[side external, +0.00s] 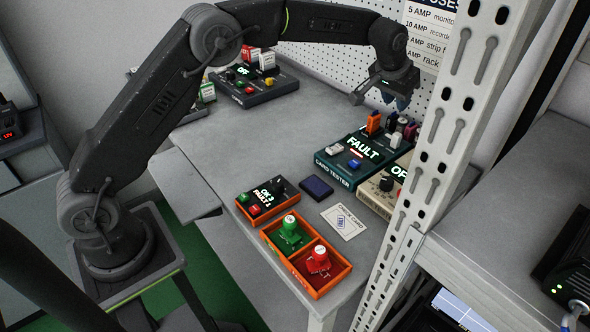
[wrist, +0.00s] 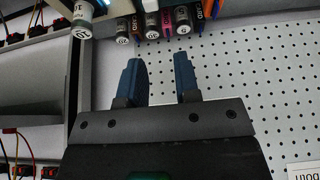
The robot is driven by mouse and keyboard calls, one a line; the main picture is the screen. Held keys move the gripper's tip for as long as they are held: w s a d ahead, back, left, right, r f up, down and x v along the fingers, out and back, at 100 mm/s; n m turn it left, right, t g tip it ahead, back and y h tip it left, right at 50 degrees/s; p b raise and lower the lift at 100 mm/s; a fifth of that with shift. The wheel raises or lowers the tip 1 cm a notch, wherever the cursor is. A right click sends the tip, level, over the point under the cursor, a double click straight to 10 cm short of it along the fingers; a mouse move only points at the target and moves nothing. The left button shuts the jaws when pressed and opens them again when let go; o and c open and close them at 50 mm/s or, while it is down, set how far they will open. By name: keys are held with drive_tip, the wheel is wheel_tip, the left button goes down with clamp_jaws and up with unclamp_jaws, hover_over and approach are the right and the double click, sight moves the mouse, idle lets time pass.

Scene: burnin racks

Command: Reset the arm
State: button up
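My gripper (side external: 380,100) hangs in the air at the back right of the bench, in front of the pegboard and above the back of the card tester (side external: 338,173). In the wrist view its two blue fingers (wrist: 160,65) stand apart with only pegboard behind the gap, so it is open and empty. My arm reaches from its base at the lower left up and across the bench. The tester's display reads FAULT. Several coloured cartridge-like parts (side external: 373,122) stand at its back, below my gripper. Similar parts show past the fingertips in the wrist view (wrist: 151,25).
An orange two-bin tray (side external: 322,290) holds a green and a red piece at the front. Beside it are an OK/FAULT counter box (side external: 262,196), a dark blue pad (side external: 316,187) and a card (side external: 345,222). A slotted white post (side external: 432,150) stands right of my gripper. The bench middle is clear.

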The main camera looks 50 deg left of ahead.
drive_tip(key=s+a+r, duration=0.2)
drive_tip(key=s+r, duration=0.4)
drive_tip(key=s, duration=0.4)
drive_tip(key=s+a+r, duration=0.2)
drive_tip(key=s+r, duration=0.5)
drive_tip(key=s, duration=0.3)
drive_tip(key=s+a+f, duration=0.1)
drive_tip(key=s+f, duration=0.2)
drive_tip(key=s, duration=0.8)
drive_tip(key=s+f, duration=0.3)
drive_tip(key=s, duration=0.9)
drive_tip(key=shift+a, duration=0.35)
drive_tip(key=shift+f, duration=0.1)
idle(1.2)
